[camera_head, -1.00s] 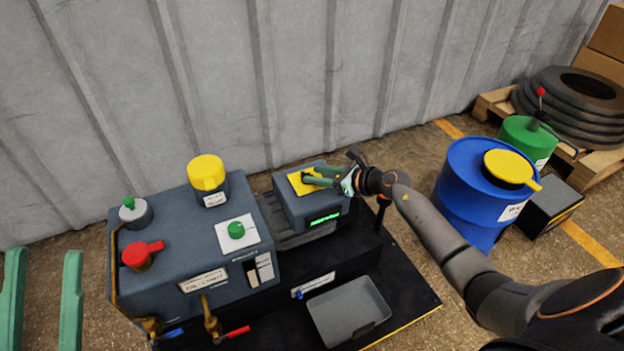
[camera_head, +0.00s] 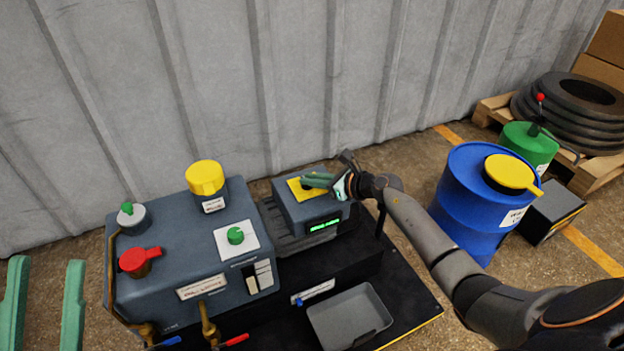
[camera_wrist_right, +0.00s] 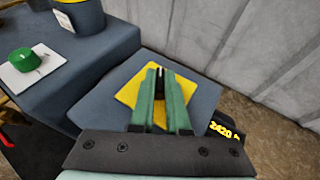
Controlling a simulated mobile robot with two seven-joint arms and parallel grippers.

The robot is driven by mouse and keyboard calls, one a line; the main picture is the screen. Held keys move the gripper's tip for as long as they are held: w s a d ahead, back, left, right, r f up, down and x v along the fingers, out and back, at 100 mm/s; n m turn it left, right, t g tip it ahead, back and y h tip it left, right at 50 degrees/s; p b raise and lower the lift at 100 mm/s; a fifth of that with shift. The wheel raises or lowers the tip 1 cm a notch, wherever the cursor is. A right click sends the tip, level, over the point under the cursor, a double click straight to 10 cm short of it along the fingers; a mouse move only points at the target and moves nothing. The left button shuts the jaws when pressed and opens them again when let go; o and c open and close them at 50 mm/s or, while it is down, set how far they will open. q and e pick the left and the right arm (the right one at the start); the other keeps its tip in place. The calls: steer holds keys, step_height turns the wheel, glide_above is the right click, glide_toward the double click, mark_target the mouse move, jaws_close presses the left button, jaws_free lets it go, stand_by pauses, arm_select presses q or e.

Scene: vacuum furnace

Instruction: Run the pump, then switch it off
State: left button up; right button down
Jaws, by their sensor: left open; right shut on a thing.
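The pump's control box (camera_head: 325,211) is a blue-grey box with a yellow plate (camera_head: 295,191) on top and a lit green display (camera_head: 323,225) on its front. My right gripper (camera_head: 306,183) reaches in from the right and is shut on a small dark switch knob (camera_wrist_right: 159,86) at the yellow plate. The fingers hide most of the knob, so its setting cannot be read. In the right wrist view the yellow plate (camera_wrist_right: 127,94) shows around the green fingers. My left gripper (camera_head: 43,308) is open and empty at the lower left, apart from the machine.
The larger machine body (camera_head: 170,240) carries a red handle (camera_head: 138,261), a yellow cap (camera_head: 206,178) and a green knob (camera_head: 235,235). A grey tray (camera_head: 350,316) lies in front. A blue drum (camera_head: 466,205) stands right, near my right arm. The corrugated wall is behind.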

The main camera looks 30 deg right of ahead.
stand_by(0.4)
